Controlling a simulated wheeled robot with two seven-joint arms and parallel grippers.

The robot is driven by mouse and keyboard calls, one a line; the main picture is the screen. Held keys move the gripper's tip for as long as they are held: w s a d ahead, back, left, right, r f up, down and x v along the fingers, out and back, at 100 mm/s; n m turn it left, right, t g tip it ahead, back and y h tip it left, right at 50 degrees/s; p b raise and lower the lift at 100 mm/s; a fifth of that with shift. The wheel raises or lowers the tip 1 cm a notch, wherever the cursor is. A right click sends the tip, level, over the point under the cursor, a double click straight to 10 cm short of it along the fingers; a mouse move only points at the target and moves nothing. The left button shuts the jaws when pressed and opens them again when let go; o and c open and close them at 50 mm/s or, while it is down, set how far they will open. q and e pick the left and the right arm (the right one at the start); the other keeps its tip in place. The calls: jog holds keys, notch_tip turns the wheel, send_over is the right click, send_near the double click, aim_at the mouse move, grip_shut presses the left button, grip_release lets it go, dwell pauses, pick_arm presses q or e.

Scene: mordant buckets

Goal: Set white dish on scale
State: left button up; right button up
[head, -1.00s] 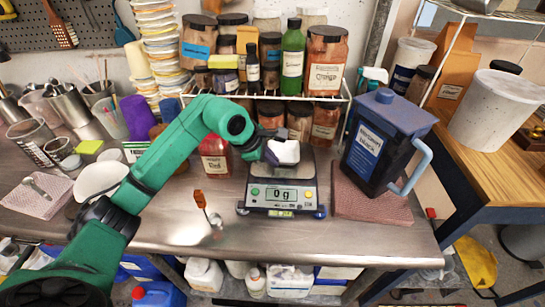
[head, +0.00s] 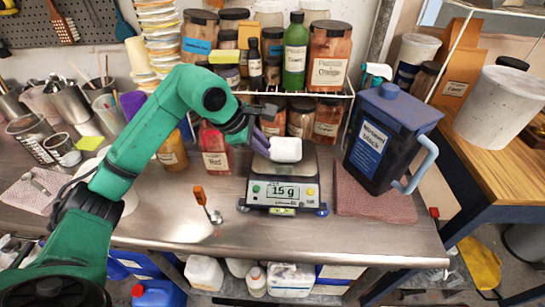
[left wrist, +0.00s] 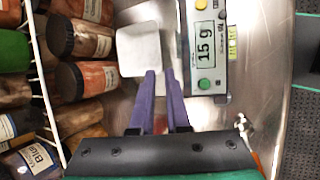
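The white dish (head: 285,149) sits on the pan of the scale (head: 283,193), toward the back left of the pan. The scale's display reads 15 g. My left gripper (head: 262,138) is at the dish's back-left edge. Whether a tip still touches the dish is hard to tell. The scale also shows in the left wrist view (left wrist: 207,35). My right gripper is not in view.
A dark blue jug (head: 383,140) stands on a folded cloth right of the scale. A rack of jars (head: 327,60) is behind it.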

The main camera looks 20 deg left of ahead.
pick_arm(q)
jog(key=v, duration=0.5)
jog(key=shift+s+a+r, duration=0.1)
jog(key=shift+s+r, duration=0.05)
jog(key=shift+r, duration=0.15)
